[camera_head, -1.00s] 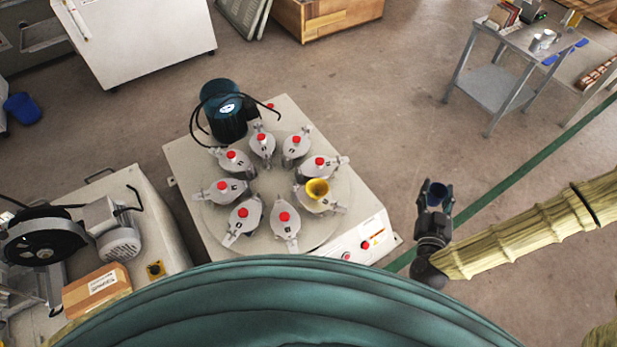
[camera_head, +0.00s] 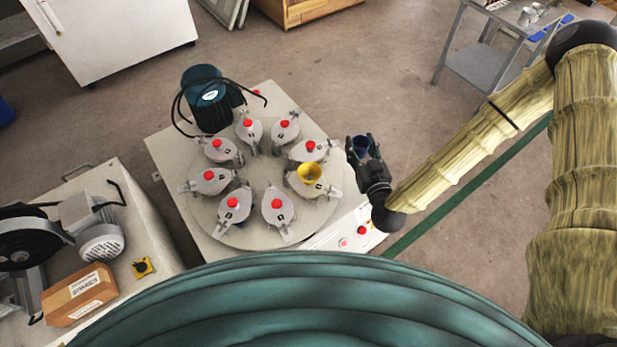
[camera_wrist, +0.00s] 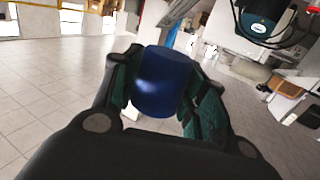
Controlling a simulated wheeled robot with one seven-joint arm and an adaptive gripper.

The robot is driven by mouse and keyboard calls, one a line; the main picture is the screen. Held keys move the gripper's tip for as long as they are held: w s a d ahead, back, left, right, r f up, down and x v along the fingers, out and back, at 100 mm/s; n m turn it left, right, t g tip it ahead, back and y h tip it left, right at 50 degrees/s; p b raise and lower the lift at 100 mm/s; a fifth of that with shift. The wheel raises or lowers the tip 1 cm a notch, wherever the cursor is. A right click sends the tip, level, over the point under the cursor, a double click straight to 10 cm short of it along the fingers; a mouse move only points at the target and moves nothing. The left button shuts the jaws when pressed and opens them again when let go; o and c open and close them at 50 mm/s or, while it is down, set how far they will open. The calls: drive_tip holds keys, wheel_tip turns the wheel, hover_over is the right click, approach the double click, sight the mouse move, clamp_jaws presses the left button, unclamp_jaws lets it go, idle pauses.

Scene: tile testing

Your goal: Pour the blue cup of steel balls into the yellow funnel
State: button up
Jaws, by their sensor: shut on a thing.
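The blue cup (camera_wrist: 160,84) is held between the fingers of my gripper (camera_head: 362,146), which is shut on it. The cup also shows in the head view (camera_head: 362,145), where it looks upright. Its contents cannot be made out. The yellow funnel (camera_head: 309,173) sits on one of the grey jars at the right side of the round turntable. My gripper and the cup are to the right of the funnel and apart from it.
Several grey jars with red knobs ring the turntable (camera_head: 262,180) on the machine. A dark green motor (camera_head: 207,95) with black cables stands at its back left. A cardboard box (camera_head: 79,294) lies on the left bench. A grey cart (camera_head: 480,68) stands back right.

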drive_tip(key=w+a+f+n+g+y+b, duration=0.4)
drive_tip(key=w+f+y+b, duration=0.1)
drive_tip(key=f+b, duration=0.5)
drive_tip(key=w+a+f+n+g+y+b, duration=0.3)
drive_tip(key=w+f+b, duration=0.4)
drive_tip(key=f+b, duration=0.3)
drive_tip(key=shift+w+a+f+n+g+y+b, duration=0.2)
drive_tip(key=shift+a+n+g+y+b, duration=0.25)
drive_tip(key=shift+n+y+b, duration=0.8)
drive_tip(key=shift+m, duration=0.25)
